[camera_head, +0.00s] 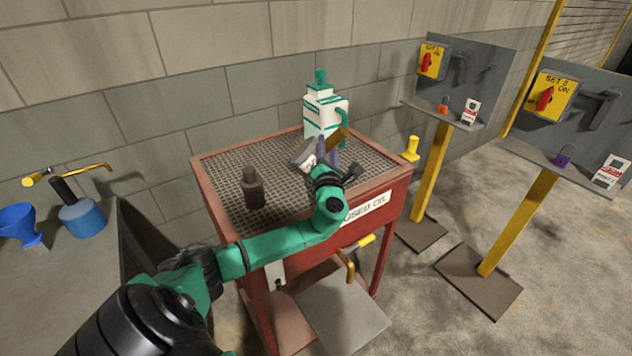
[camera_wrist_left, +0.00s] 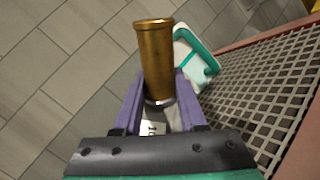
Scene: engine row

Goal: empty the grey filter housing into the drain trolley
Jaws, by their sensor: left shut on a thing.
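My left gripper (camera_head: 316,157) is shut on the grey filter housing (camera_head: 303,153), which it holds tilted above the mesh top of the red drain trolley (camera_head: 230,170). A brass-coloured cylinder (camera_head: 337,138) sticks out on the right side of the housing. In the left wrist view the brass cylinder (camera_wrist_left: 156,60) stands between the purple fingers (camera_wrist_left: 158,100), with a grey band at its base. The fingers hide part of the housing, and I cannot see inside it. My right gripper is in neither view.
A white and green jug (camera_head: 322,112) stands at the trolley's back, behind the gripper. A dark bottle (camera_head: 253,190) stands on the mesh to the left. Yellow-posted panels (camera_head: 435,170) stand right. A blue funnel (camera_head: 20,224) and blue can (camera_head: 83,217) are on the left bench.

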